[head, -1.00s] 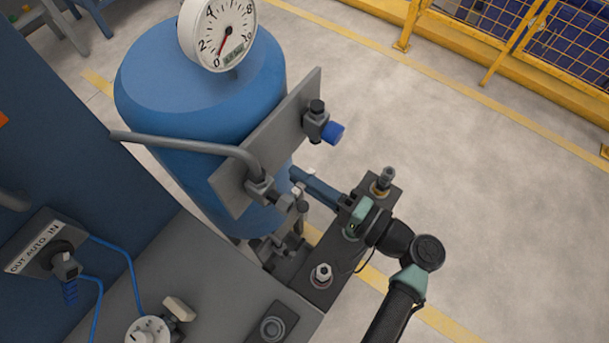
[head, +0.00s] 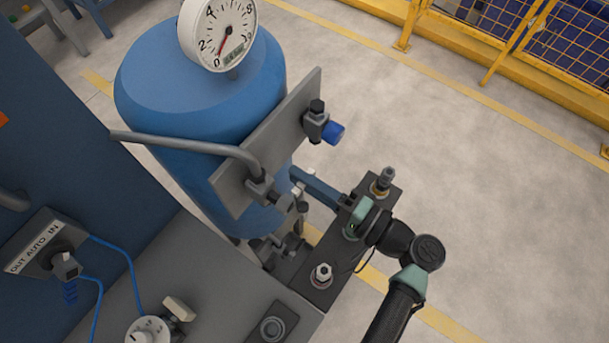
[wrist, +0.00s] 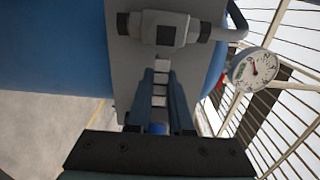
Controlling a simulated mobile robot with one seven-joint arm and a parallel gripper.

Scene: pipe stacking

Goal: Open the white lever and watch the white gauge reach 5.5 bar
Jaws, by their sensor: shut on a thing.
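The white gauge (head: 205,28) stands on top of the blue tank. Its red needle points close to 0, and its small digital display is too small to read. The gauge also shows at the right of the wrist view (wrist: 238,75). My gripper (head: 297,184) reaches in from the right beside the grey plate. In the wrist view my gripper (wrist: 161,78) has its two dark fingers on either side of a narrow white piece, the white lever (wrist: 160,90). The gripper is shut on it. In the head view the lever is mostly hidden by the fingers and valve fittings.
The grey plate (head: 230,176) carries a bent grey pipe (head: 190,146) and a valve with a blue knob (head: 333,132). A white handle (head: 180,308) sits on the cabinet at lower left. Floor on the right is clear.

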